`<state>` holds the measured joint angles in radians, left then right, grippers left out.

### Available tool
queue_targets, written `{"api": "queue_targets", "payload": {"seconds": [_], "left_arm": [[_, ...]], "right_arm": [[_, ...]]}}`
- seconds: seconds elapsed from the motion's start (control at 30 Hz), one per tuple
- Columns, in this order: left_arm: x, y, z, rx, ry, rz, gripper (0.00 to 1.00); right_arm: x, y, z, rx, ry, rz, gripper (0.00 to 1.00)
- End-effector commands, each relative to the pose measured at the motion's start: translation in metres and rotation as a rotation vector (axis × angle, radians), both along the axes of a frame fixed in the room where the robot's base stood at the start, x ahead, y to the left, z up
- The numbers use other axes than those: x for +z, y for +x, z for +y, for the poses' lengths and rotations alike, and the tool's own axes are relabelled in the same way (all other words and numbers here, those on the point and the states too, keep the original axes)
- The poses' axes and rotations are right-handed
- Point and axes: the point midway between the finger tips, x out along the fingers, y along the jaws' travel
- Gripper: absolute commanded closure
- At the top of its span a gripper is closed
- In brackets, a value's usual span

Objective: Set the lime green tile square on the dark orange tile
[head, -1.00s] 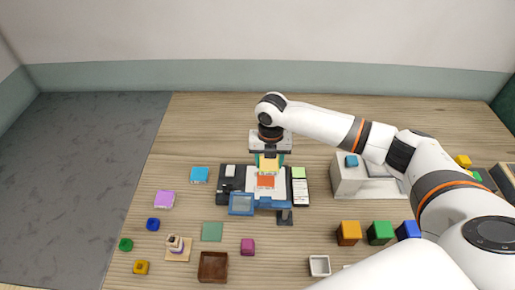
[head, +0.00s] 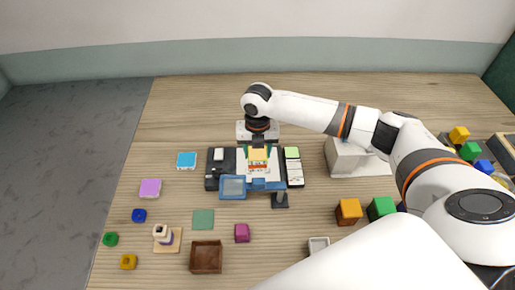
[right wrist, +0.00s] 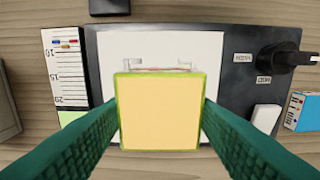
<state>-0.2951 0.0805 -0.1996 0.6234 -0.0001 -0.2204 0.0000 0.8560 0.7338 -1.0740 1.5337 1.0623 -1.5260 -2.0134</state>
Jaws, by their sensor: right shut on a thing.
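My right gripper (right wrist: 160,125) is shut on the lime green tile (right wrist: 160,112), whose broad face looks pale peach-yellow with a thin lime green rim in the right wrist view. Its green fingers are on the tile's left and right sides. In the head view the gripper (head: 258,150) is over the white plate of a dark device. The dark orange tile is mostly or wholly hidden under the held tile. I cannot tell whether the two touch. My left gripper is not in view.
The dark device (right wrist: 250,75) has a black knob (right wrist: 290,50) and a white scale strip (right wrist: 65,65). A blue-framed screen (head: 233,187) stands in front. A white box (head: 350,158) is to the right. Cubes, a brown tray (head: 206,257) and small tiles lie around.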

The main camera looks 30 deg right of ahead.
Motion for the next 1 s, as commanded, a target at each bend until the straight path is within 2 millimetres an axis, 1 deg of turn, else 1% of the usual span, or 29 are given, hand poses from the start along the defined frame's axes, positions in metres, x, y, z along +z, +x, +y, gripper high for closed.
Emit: {"api": "queue_targets", "payload": {"seconds": [0.03, 0.2, 0.47, 0.5, 0.63, 0.67, 0.9, 1.0], "left_arm": [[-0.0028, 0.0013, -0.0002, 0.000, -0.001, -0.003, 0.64], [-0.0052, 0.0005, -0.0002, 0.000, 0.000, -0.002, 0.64], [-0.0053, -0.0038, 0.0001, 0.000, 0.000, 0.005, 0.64], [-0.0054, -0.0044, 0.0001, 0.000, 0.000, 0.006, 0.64], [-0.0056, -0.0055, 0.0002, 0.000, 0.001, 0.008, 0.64], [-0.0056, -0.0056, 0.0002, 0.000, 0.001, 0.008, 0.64], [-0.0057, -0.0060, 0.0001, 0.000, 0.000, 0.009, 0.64], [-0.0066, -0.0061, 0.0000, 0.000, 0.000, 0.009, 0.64]], "right_arm": [[-0.0051, 0.0000, 0.0002, 0.000, 0.000, 0.000, 0.74], [-0.0121, 0.0001, 0.0001, 0.000, 0.000, 0.001, 0.74], [-0.0127, 0.0001, 0.0000, 0.000, 0.000, 0.000, 0.74], [-0.0126, 0.0002, 0.0001, 0.000, 0.000, 0.000, 0.46], [-0.0126, 0.0002, 0.0001, 0.000, 0.000, 0.000, 0.25], [-0.0126, 0.0002, 0.0001, 0.000, 0.000, 0.000, 0.22], [-0.0129, 0.0000, 0.0001, 0.000, 0.000, 0.001, 0.22], [-0.0088, 0.0006, 0.0003, 0.000, 0.000, -0.001, 0.22]]}}
